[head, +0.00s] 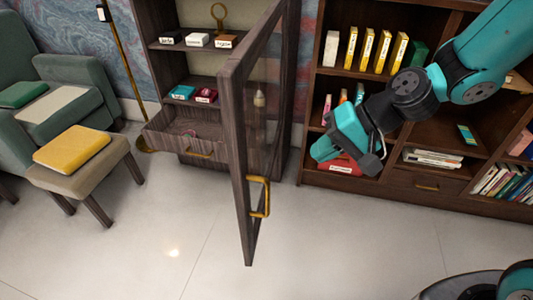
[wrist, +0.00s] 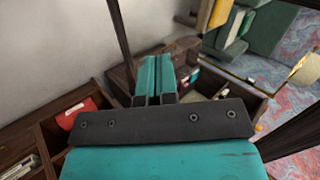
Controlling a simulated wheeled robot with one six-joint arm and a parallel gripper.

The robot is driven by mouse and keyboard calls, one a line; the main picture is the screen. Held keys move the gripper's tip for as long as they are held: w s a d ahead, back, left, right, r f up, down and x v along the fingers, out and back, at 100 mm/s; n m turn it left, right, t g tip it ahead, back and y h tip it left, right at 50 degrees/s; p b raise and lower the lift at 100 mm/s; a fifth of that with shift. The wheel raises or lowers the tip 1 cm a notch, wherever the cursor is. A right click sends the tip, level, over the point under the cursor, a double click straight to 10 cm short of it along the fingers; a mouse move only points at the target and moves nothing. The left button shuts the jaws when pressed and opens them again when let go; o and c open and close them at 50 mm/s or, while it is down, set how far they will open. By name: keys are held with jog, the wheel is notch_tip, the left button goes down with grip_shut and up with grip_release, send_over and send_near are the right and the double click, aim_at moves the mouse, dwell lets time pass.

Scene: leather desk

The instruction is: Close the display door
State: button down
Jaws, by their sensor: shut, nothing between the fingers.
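The display door (head: 237,150) is a tall dark wood frame with a glass pane. It stands swung open toward the camera, with a brass handle (head: 261,197) on its frame. The display cabinet (head: 142,40) behind it is open, with items on its shelves. My gripper (head: 318,153) is to the right of the door, in front of the bookcase, apart from the door in the head view. In the wrist view my gripper (wrist: 157,62) has its teal fingers together, with nothing between them. A dark frame bar (wrist: 121,40) runs close by its fingers there.
A drawer (head: 185,135) of the cabinet is pulled out at the bottom left of the door. A bookcase (head: 400,180) with books stands on the right. A stool (head: 85,165) with a yellow book and a green armchair (head: 65,80) stand on the left. The floor in front is clear.

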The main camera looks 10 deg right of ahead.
jog(key=w+f+m, duration=0.1)
jog(key=w+m, duration=0.1)
send_near(257, 170)
jog(key=shift+t, duration=0.4)
jog(key=a+f, duration=0.2)
jog(key=f, duration=0.1)
jog(key=a+f, duration=0.1)
jog(key=f, duration=0.1)
jog(key=shift+w, duration=0.1)
jog(key=shift+w+a, duration=0.25)
jog(key=shift+a, duration=0.5)
